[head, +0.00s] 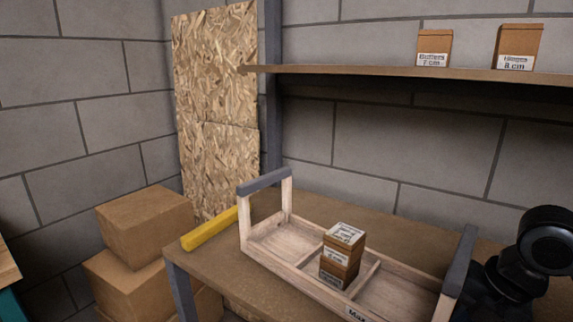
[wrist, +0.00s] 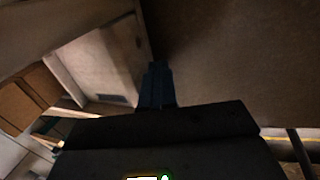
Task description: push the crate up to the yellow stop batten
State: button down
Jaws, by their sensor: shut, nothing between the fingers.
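The crate (head: 283,267) is a pale open wooden tray with a post frame and grey bar at each end. It stands on the brown workbench, with small labelled brown boxes (head: 340,262) stacked inside. The yellow stop batten (head: 208,230) lies at the bench's left end, left of the crate, with a strip of bare bench between them; the crate's left post hides its far end. My gripper (wrist: 156,72) is shut and empty in the wrist view, low beside the crate (wrist: 100,57); I cannot tell whether it touches. In the head view, my dark arm is at the crate's right end, and the fingertips are hidden.
The bench top (head: 208,267) is bare around the crate's left end. A shelf (head: 390,72) above the bench carries two labelled boxes (head: 434,47) (head: 518,47). Cardboard boxes (head: 143,225) are stacked on the left beyond the bench. A chipboard panel (head: 215,105) leans on the wall.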

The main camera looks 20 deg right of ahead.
aim_at(396, 304)
jog(key=shift+w+a+p, duration=0.15)
jog(key=shift+w+a, duration=0.65)
jog(key=shift+w, duration=0.6)
jog(key=shift+w+a+p, duration=0.1)
jog(key=shift+w+a, duration=0.7)
jog(key=shift+w, duration=0.6)
jog(key=shift+w+a+p, duration=0.15)
jog(key=shift+w+a, duration=0.65)
jog(key=shift+w, duration=0.6)
jog(key=shift+s+d+r+p, duration=0.15)
jog(key=shift+s+d+r, duration=0.35)
jog(key=shift+s, duration=0.25)
jog(key=shift+s+d+r+p, duration=0.15)
jog(key=shift+s+d+r, duration=0.25)
jog(key=shift+s, duration=0.35)
jog(key=shift+s+d+r+p, duration=0.15)
jog(key=shift+s+d+r, duration=0.25)
jog(key=shift+s+r, duration=0.25)
jog(key=shift+s+f, duration=0.1)
jog(key=shift+s, duration=0.05)
